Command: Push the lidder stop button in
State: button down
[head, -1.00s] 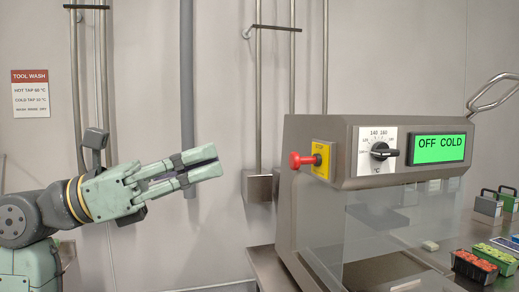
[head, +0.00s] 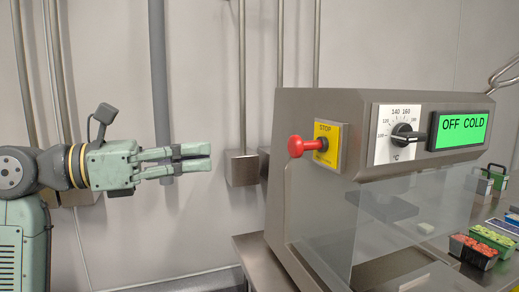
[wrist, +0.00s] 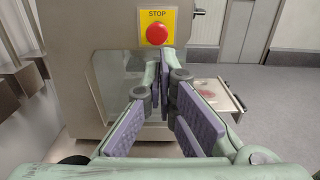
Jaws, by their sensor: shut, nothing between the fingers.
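The red mushroom-shaped stop button (head: 298,146) sticks out from a yellow STOP plate (head: 328,144) on the left end of the lidder (head: 305,190). In the wrist view the button (wrist: 157,34) is face-on, just above my fingertips. My gripper (head: 209,157) is shut and empty, about level. It points right towards the button, slightly lower in the picture, with a clear gap between. In the wrist view my gripper's fingers (wrist: 166,58) converge below the plate. The button stands out on its stem.
The lidder's front has a dial (head: 405,139) and a green display (head: 460,131) reading OFF COLD. Tubs of red (head: 473,250) and green pieces stand at the right. Vertical pipes (head: 160,80) run up the wall behind my arm. The space between gripper and button looks free.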

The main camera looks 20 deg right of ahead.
aim_at(293, 148)
jog(key=d+p, duration=0.1)
jog(key=d, duration=0.3)
jog(key=d+p, duration=0.1)
jog(key=d, duration=0.3)
jog(key=d+p, duration=0.2)
jog(key=d, duration=0.3)
jog(key=shift+w+r, duration=0.1)
jog(key=shift+w, duration=0.15)
jog(key=shift+d, duration=0.45)
jog(key=shift+d+f, duration=0.2)
jog(key=shift+d, duration=0.05)
jog(key=shift+d+b, duration=0.4)
jog(key=shift+d, duration=0.35)
jog(key=shift+r, duration=0.1)
